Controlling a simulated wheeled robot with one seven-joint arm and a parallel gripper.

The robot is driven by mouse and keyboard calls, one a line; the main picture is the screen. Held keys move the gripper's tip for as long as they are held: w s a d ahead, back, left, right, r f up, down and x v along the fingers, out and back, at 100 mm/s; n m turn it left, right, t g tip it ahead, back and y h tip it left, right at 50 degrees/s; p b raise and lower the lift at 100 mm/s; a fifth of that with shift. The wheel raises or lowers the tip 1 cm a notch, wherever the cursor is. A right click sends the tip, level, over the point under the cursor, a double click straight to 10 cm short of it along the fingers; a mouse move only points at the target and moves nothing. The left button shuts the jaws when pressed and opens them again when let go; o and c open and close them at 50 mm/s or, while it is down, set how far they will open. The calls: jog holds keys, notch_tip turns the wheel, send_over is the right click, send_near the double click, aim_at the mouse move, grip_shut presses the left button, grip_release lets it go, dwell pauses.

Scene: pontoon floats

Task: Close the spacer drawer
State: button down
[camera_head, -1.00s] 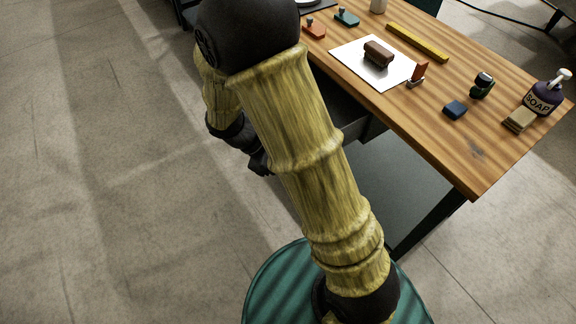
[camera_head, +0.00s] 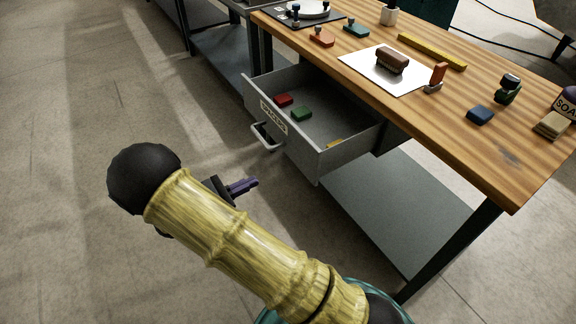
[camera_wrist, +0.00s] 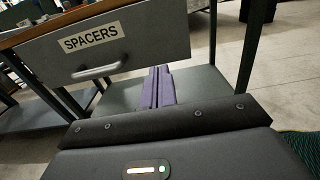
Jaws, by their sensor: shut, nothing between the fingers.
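The spacer drawer (camera_head: 335,157) is a grey metal drawer pulled out from under the wooden bench. Its front carries a "SPACERS" label and a bar handle (camera_head: 264,138). Inside lie a red block (camera_head: 284,100), a green block (camera_head: 301,114) and a yellow piece partly hidden by the drawer's side wall. My gripper (camera_head: 250,184) has its purple fingers together and empty, in front of the drawer and apart from it. In the wrist view the drawer front (camera_wrist: 133,38) and its handle (camera_wrist: 97,72) are up and to the left of my fingers (camera_wrist: 157,88).
The wooden bench top (camera_head: 480,150) holds a white sheet (camera_head: 355,65) with a brown roller-like object, an orange-handled stamp (camera_head: 437,76), a blue block (camera_head: 480,115) and a soap bottle. A grey lower shelf (camera_head: 400,215) is below. The floor left of the drawer is clear.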

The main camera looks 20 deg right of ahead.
aim_at(302, 157)
jog(key=b+x, duration=0.2)
jog(key=x, duration=1.1)
jog(key=shift+d+f, duration=0.1)
jog(key=shift+w+d, duration=0.15)
jog(key=shift+d, duration=0.25)
jog(key=shift+w+d, duration=0.1)
jog(key=shift+w, duration=0.1)
